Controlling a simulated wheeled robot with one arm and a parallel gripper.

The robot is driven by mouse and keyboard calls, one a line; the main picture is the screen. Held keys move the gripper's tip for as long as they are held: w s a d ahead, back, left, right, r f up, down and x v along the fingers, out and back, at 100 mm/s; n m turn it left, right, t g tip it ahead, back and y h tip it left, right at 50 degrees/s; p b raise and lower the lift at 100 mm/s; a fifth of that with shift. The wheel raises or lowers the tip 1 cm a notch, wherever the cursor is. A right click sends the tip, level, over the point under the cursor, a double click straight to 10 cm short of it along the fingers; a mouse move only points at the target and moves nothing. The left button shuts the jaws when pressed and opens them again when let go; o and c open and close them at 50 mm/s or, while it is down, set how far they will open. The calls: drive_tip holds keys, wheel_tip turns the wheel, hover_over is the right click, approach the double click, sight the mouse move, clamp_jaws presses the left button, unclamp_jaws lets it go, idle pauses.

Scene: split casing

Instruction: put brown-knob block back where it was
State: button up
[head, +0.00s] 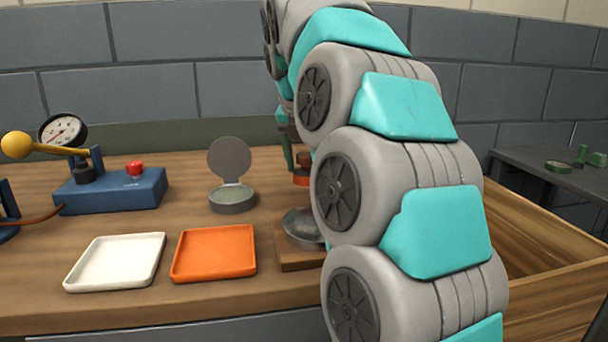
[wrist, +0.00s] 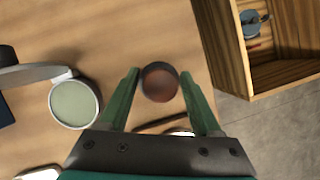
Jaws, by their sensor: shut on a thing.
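The brown-knob block (head: 302,179) shows in the head view as a brown knob over an orange-red body, partly hidden by my arm. In the wrist view the block (wrist: 160,84) is a round, dark reddish-brown shape between the green fingertips. My gripper (wrist: 158,76) is shut on it, with one finger on each side. In the head view the gripper is mostly hidden behind my arm links. I cannot tell whether the block touches the table or hangs just above it.
A round tin with raised lid (head: 232,198) is to the left. An orange tray (head: 214,252), a white tray (head: 115,261) and a blue gauge unit (head: 110,190) stand farther left. An open wooden bin (head: 545,245) is right.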

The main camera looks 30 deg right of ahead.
sight(304, 156)
drive_tip(key=shift+w+d+f, duration=0.1)
drive_tip(key=shift+w+d, duration=0.05)
drive_tip(key=shift+f, duration=1.65)
drive_tip(key=shift+f, duration=0.1)
drive_tip(key=o, duration=1.4)
drive_tip(key=shift+o, duration=0.2)
drive_tip(key=shift+r, duration=0.4)
drive_tip(key=shift+v, duration=3.5)
drive_tip(key=shift+f, duration=0.1)
